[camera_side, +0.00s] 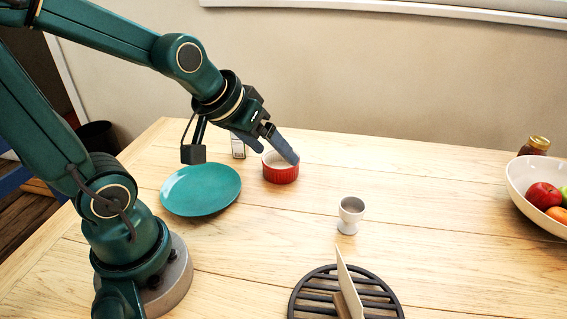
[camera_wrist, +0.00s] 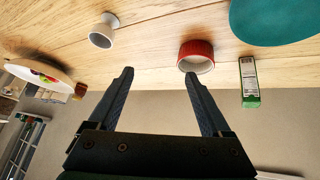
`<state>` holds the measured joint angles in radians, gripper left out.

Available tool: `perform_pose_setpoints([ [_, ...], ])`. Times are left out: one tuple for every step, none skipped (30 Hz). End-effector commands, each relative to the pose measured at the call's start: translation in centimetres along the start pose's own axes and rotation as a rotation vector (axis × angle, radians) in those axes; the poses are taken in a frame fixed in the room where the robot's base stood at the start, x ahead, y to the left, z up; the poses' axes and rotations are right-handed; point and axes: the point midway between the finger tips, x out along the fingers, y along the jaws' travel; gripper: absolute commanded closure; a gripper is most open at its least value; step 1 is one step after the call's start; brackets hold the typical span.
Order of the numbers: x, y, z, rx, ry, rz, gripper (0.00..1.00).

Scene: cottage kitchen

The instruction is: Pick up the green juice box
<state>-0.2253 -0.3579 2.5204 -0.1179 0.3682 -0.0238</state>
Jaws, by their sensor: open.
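The juice box (camera_wrist: 248,80) is a small upright carton with a pale printed side and a green end, right of my gripper's fingers in the wrist view. In the side view the juice box (camera_side: 238,148) stands behind the teal plate, its upper part hidden by my gripper. My gripper (camera_side: 277,152) is open and empty, to the right of the box, with its fingers overlapping the red ramekin in the picture. In the wrist view my gripper (camera_wrist: 158,76) has its two fingers spread apart, with nothing between them.
The red ramekin (camera_side: 281,174) stands close to the box, and the teal plate (camera_side: 201,190) lies in front. A white egg cup (camera_side: 350,215), a black trivet (camera_side: 306,288) holding an upright pale board, a fruit bowl (camera_side: 525,190) and a jar (camera_side: 537,145) are farther right.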

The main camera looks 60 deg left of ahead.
Motion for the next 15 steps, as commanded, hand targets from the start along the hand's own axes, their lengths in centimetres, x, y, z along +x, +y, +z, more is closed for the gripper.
perform_pose_setpoints([
  [1.6, -1.3, -0.7, -0.068, 0.011, -0.031, 0.18],
  [2.4, -2.1, -1.3, -0.105, 0.028, -0.049, 0.18],
  [3.4, -3.3, -2.0, -0.155, 0.051, -0.075, 0.18],
  [4.1, -4.2, -2.4, -0.192, 0.069, -0.097, 0.18],
  [4.8, -5.3, -2.8, -0.229, 0.087, -0.12, 0.18],
  [5.7, -6.8, -3.2, -0.275, 0.111, -0.153, 0.18],
  [6.4, -8.0, -3.4, -0.31, 0.129, -0.18, 0.18],
  [7.0, -9.2, -3.5, -0.342, 0.147, -0.208, 0.18],
  [7.7, -10.9, -3.6, -0.385, 0.172, -0.248, 0.18],
  [8.2, -12.2, -3.6, -0.414, 0.189, -0.279, 0.18],
  [8.6, -13.4, -3.5, -0.442, 0.205, -0.31, 0.18],
  [9.0, -15.0, -3.3, -0.474, 0.226, -0.351, 0.18],
  [9.3, -16.2, -3.1, -0.497, 0.24, -0.381, 0.18],
  [9.5, -17.3, -2.8, -0.517, 0.254, -0.41, 0.18],
  [9.7, -18.7, -2.4, -0.541, 0.271, -0.449, 0.18],
])
